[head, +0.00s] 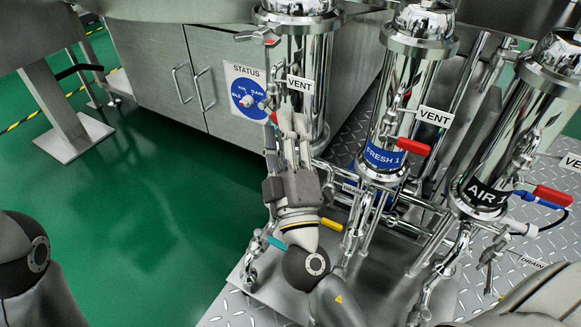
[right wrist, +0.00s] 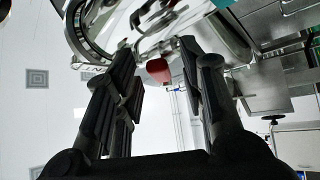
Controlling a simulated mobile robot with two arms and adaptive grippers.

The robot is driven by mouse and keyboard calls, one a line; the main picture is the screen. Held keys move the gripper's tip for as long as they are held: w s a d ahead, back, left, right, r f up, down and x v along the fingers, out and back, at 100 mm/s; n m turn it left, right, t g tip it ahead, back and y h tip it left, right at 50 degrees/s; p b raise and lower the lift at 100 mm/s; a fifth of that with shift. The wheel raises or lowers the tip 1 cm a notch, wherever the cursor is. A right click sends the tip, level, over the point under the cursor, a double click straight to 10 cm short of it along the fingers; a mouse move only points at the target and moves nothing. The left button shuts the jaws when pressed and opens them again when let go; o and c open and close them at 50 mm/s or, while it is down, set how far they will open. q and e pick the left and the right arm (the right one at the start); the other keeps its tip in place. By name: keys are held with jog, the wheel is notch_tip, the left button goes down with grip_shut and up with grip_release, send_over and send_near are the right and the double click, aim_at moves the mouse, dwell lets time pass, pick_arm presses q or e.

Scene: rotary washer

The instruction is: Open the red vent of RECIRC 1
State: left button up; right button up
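The leftmost steel cylinder (head: 308,60) carries a VENT tag (head: 299,84); its name label is not visible, hidden behind my right gripper. My right gripper (head: 289,122) points up in front of this cylinder. A small part of a red handle (head: 273,118) shows just left of its fingertips. In the right wrist view the two fingers (right wrist: 158,75) are apart, with a red handle end (right wrist: 158,70) showing in the gap beyond them. Nothing is seen clasped; whether the fingers touch the handle cannot be told. My left gripper is not in view.
The FRESH 1 cylinder (head: 405,90) with a red handle (head: 413,146) and the AIR 1 cylinder (head: 520,120) with a red handle (head: 552,195) stand to the right. Yellow (head: 331,224) and teal (head: 276,242) handles sit low near my right wrist. Green floor (head: 140,210) is clear at left.

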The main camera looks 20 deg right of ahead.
jog(key=v, duration=1)
jog(key=shift+s, duration=0.15)
jog(key=shift+f, duration=0.1)
